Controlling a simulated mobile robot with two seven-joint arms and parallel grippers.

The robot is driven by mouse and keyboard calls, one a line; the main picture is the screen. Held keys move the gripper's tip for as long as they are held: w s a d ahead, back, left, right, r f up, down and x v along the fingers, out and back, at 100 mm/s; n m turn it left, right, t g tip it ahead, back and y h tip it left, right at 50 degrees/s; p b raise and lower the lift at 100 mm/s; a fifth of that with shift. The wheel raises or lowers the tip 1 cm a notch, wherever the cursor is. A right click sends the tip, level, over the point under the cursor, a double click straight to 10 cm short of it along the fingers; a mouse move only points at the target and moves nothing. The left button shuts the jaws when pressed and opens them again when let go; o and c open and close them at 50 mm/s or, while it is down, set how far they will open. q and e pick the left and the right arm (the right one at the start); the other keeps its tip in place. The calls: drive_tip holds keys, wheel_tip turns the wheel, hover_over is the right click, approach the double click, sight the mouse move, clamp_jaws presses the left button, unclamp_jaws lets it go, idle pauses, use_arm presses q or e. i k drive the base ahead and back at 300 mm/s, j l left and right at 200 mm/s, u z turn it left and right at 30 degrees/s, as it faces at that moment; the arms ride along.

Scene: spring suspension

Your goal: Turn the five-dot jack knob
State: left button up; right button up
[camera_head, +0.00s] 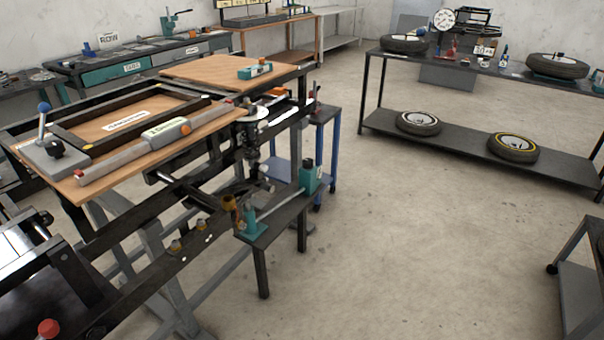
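I cannot make out a knob with five dots; any dot marks are too small to read. A teal jack-like device with a long rod (280,205) lies on a small dark stand, with a teal block (311,178) at its far end. Two small yellowish knobs (175,246) sit on the dark frame rail left of it. A blue ball lever (43,107) and a black knob (56,148) stand on a grey block at the left. A red knob (48,328) shows at the bottom left. Neither of my grippers is in view.
A wooden-topped bench (205,125) with a dark frame and a grey bar fills the left. A dark shelf (455,145) with several wheels stands at the back right. A grey-sided cart (585,285) is at the right edge. The concrete floor (400,250) between them is clear.

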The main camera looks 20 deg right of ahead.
sight(308, 164)
drive_tip(key=i+l+u, duration=0.15)
drive_tip(key=i+l, duration=0.15)
drive_tip(key=l, duration=0.15)
drive_tip(key=i+l+u, duration=0.15)
drive_tip(key=l, duration=0.35)
drive_tip(key=i+l+u, duration=0.1)
drive_tip(key=i+l, duration=0.2)
drive_tip(key=l, duration=0.2)
drive_tip(key=i+l+u, duration=0.15)
drive_tip(key=l, duration=0.4)
drive_tip(key=i+l+u, duration=0.15)
drive_tip(key=l, duration=0.4)
drive_tip(key=i+l+u, duration=0.15)
drive_tip(key=l, duration=0.45)
drive_tip(key=i+l+u, duration=0.15)
drive_tip(key=l, duration=0.45)
drive_tip(key=i+l+u, duration=0.1)
drive_tip(key=l, duration=0.5)
